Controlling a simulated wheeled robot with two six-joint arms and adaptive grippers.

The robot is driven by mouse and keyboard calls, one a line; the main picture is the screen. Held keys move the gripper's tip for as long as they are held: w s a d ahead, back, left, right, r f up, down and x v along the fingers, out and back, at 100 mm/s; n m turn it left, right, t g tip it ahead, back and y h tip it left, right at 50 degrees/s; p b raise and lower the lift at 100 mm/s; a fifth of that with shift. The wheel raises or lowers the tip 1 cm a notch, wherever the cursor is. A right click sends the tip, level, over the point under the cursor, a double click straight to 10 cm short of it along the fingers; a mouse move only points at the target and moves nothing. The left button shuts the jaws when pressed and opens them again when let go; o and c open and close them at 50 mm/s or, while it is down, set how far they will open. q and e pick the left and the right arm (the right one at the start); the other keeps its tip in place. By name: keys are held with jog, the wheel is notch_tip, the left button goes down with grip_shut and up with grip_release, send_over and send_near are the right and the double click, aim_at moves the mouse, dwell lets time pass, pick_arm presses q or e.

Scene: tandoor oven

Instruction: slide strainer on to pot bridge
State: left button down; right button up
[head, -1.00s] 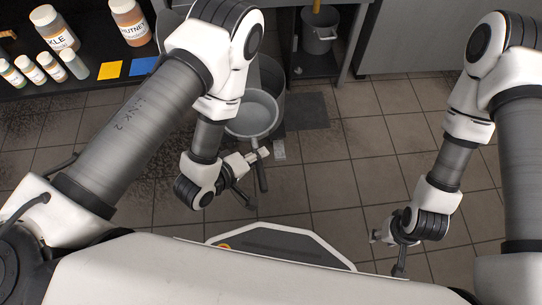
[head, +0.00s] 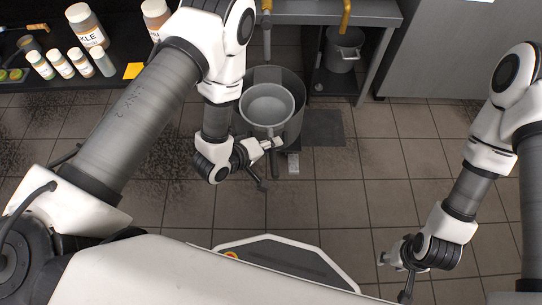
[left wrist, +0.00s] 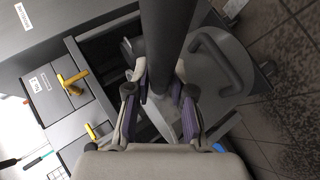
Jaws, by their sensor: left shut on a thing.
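The grey round strainer (head: 266,106) shows in the head view over the larger dark grey pot (head: 293,128). I cannot tell whether it rests on the pot or is held above it. Its handle (head: 277,165) points toward me. My left gripper (head: 270,145) is shut on this handle, at the near side of the pot. In the left wrist view a dark bar, apparently the handle (left wrist: 165,35), runs between the fingers of my left gripper (left wrist: 160,105). My right gripper (head: 393,272) is low at the right, away from the pot. Its jaws are too small to judge.
A black shelf (head: 60,92) with jars and bottles is at the left. A grey table (head: 350,12) stands behind the pot, with another pot (head: 343,50) under it. A dark mat (head: 323,127) lies right of the pot. Tiled floor is open at the right.

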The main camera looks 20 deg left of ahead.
aim_at(271, 99)
pick_arm(q)
jog(key=w+a, duration=0.1)
jog(key=w, duration=0.5)
jog(key=w+a+b, duration=0.1)
jog(key=w+a, duration=0.1)
jog(key=w, duration=0.4)
jog(key=w+a+b, duration=0.1)
jog(key=w+a, duration=0.1)
jog(key=w, duration=0.4)
jog(key=shift+a, duration=0.1)
jog(key=shift+f+b, duration=0.8)
jog(key=shift+f, duration=0.6)
jog(key=c, duration=0.9)
grip_release()
jog(key=shift+c, duration=0.2)
jog(key=shift+s, duration=0.1)
